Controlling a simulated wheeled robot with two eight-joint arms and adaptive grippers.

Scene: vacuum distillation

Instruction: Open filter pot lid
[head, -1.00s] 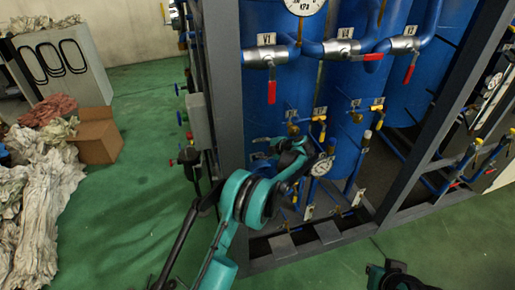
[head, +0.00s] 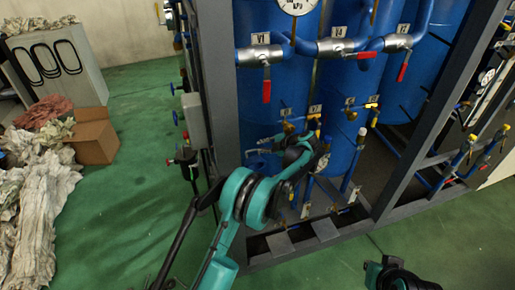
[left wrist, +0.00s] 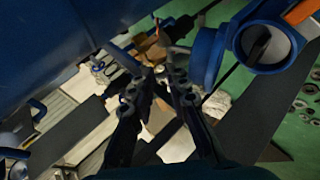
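A grey frame (head: 218,90) holds blue tanks (head: 345,95) with red-handled valves (head: 267,90) and pipes. A grey box (head: 193,117) with side knobs is on its left. A cardboard box (head: 93,140) and piled cloth lie on the open green floor at left.

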